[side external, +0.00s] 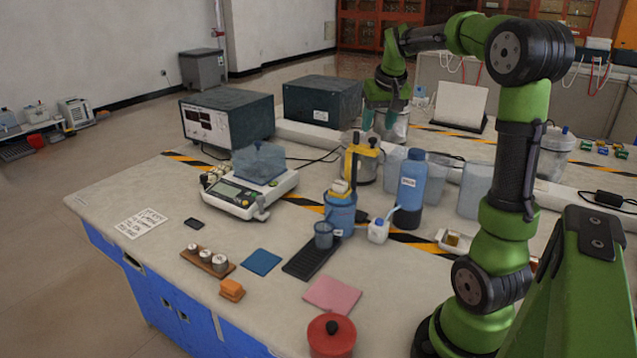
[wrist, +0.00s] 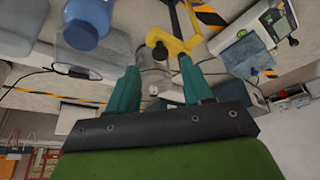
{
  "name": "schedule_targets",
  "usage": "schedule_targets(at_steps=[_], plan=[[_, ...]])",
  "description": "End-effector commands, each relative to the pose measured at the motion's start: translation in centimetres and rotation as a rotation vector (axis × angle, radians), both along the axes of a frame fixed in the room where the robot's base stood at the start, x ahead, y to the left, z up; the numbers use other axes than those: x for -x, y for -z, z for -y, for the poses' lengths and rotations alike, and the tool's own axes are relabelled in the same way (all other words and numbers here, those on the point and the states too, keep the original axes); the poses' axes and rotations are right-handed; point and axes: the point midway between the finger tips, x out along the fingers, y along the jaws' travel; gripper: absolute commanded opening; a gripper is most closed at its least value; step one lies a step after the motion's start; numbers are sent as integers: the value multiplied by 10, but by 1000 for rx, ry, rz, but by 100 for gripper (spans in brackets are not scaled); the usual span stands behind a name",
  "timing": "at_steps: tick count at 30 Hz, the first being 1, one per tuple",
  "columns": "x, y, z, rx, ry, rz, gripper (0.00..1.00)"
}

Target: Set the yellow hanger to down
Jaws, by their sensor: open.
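The yellow hanger (side external: 350,163) stands around a clear jar (side external: 367,172) near the middle of the bench, with a dark knob at its top. In the wrist view the yellow hanger (wrist: 183,44) shows at top centre, just beyond my fingertips. My gripper (side external: 379,128) points down, behind and above the hanger in the side view.
A blue bottle (side external: 410,185) and clear tubs (side external: 437,177) stand right of the hanger. A blue container (side external: 341,212) is in front, a scale (side external: 240,196) to the left. Dark instrument boxes (side external: 228,118) stand behind.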

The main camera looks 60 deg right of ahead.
Motion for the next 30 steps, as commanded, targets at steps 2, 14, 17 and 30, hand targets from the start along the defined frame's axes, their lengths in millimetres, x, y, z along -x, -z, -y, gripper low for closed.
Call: schedule_targets(at_steps=[2,14,17,30], plan=[[-3,15,3,-4,1,-2,50],[-11,38,11,0,1,2,50],[-11,38,11,0,1,2,50],[-11,37,11,0,1,2,0]])
